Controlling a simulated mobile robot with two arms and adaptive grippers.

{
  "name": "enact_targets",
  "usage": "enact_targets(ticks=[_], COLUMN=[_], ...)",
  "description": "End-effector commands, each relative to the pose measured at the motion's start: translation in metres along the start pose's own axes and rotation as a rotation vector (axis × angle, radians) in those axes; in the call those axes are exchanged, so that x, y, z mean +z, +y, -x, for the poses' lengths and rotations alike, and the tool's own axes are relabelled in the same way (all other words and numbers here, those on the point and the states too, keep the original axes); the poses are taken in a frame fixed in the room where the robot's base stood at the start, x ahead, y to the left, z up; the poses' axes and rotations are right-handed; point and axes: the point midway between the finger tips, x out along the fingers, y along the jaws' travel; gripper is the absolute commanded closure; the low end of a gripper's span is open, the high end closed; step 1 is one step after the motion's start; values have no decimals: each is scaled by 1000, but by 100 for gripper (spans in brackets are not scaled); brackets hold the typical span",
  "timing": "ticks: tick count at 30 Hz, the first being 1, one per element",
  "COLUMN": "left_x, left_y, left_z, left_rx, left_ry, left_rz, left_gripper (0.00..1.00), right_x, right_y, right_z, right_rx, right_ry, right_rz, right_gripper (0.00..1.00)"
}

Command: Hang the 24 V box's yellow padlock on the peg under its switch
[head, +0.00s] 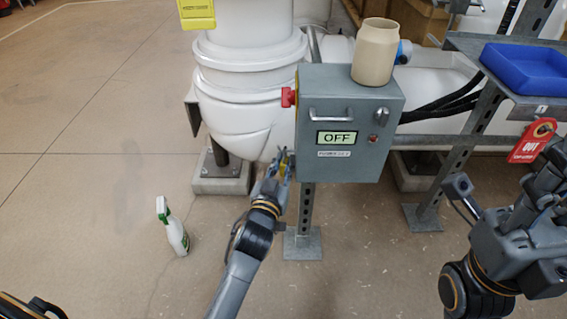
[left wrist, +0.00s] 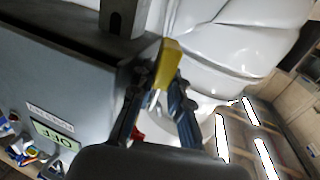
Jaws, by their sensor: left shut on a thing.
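The grey switch box (head: 345,110) reads OFF on its display; the small plate under it is too small to read. Its red switch (head: 288,97) is on the box's left side. My left gripper (head: 284,168) is below the switch, by the box's lower left edge, shut on the yellow padlock (left wrist: 168,62). In the left wrist view the padlock's body points away from me, with its metal shackle (left wrist: 155,98) between the fingers. The peg is not clearly visible. My right gripper (head: 490,200) is at the right; its finger opening is unclear.
A beige jar (head: 375,52) stands on the box. White pipes (head: 240,90) are behind and left. A spray bottle (head: 172,228) stands on the floor. A blue tray (head: 525,68) sits on the right shelf, with a red tag (head: 533,142) below.

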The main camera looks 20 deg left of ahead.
Motion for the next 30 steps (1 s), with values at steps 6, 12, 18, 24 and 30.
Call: enact_targets(ticks=[6,12,18,24,30], left_x=[0,0,0,0,2], left_y=[0,0,1,2,2], left_z=[0,0,0,2,27], left_rx=[0,0,2,4,3], left_ry=[0,0,1,0,-3], left_rz=[0,0,1,2,3], left_gripper=[100,65,57,57,57], right_x=[0,0,1,1,1], right_y=[0,0,0,1,0], right_z=[0,1,1,2,1], right_rx=[1,2,2,6,4], right_ry=[3,1,-1,-2,-1], right_rz=[0,0,0,0,0], right_gripper=[66,66,66,66,66])
